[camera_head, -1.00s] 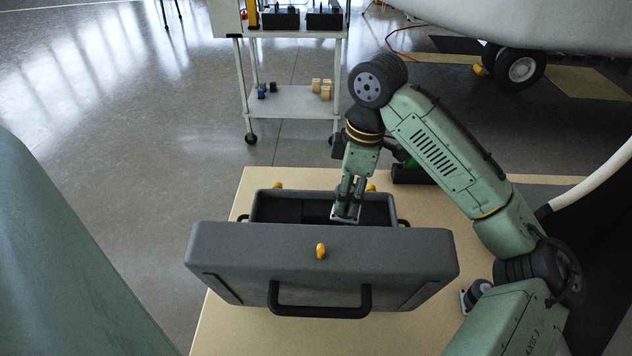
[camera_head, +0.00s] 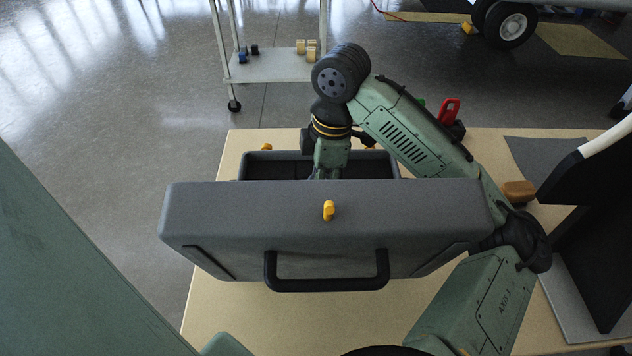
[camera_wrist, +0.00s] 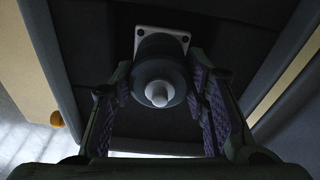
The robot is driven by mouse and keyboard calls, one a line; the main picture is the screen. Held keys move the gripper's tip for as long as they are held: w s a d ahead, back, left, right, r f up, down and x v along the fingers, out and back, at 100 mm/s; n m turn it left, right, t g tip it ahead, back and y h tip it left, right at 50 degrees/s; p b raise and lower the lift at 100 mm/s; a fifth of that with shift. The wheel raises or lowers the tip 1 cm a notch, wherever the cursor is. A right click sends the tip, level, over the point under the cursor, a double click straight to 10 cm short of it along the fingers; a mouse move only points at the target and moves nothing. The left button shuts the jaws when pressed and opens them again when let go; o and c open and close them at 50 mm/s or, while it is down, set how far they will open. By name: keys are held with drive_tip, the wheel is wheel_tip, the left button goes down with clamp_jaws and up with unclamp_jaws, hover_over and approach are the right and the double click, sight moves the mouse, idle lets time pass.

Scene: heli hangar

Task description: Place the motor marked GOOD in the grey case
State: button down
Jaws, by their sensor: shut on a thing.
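The grey case (camera_head: 330,228) stands open on the tan table, its raised lid facing the camera and hiding much of the inside. Its back rim (camera_head: 285,154) shows behind the lid. My gripper (camera_head: 328,173) reaches down into the case; its fingertips are hidden by the lid. In the wrist view my gripper (camera_wrist: 165,92) is shut on a motor (camera_wrist: 160,72), a dark cylinder with a pale square flange and a white shaft. The motor is over the dark case interior (camera_wrist: 100,35); I cannot tell whether it touches the floor. No GOOD mark is readable.
The tan table (camera_head: 240,315) has bare room left of and in front of the case. A red-handled object (camera_head: 449,111) and a brown block (camera_head: 519,191) are to the right. A white cart (camera_head: 275,67) and an aircraft wheel (camera_head: 511,25) stand beyond.

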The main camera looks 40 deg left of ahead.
wheel_tip(320, 180, down, 2)
drive_tip(key=shift+f+b, duration=0.2)
drive_tip(key=shift+b, duration=0.45)
drive_tip(key=shift+r, duration=0.15)
drive_tip(key=c, duration=1.2)
unclamp_jaws()
